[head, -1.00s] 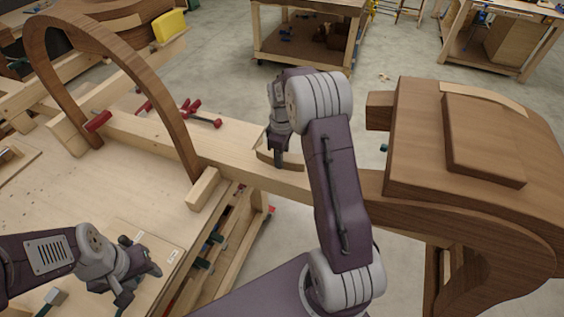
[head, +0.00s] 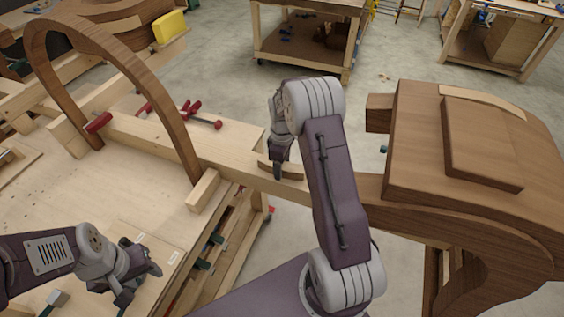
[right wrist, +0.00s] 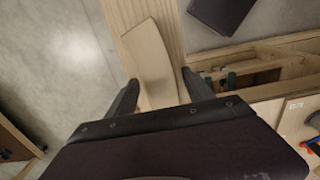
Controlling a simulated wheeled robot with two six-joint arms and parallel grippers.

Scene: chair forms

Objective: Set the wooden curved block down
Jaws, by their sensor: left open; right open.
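The wooden curved block (head: 291,172) is a small pale curved piece lying on the long light beam (head: 225,153), left of my right forearm. My right gripper (head: 279,172) is at the block, and its wrist and fingers hide part of it. In the right wrist view the block (right wrist: 149,57) lies lengthwise along the pale beam, its near end between the two dark fingers of my right gripper (right wrist: 158,82). The fingers are open, with a gap visible on the right. My left gripper (head: 138,287) is open and empty above the workbench at lower left.
A tall dark wooden arch (head: 165,95) stands at the left, near red clamps (head: 216,124). A large dark brown wooden form (head: 415,140) fills the right side. A small light block (head: 203,190) sits by the arch's foot.

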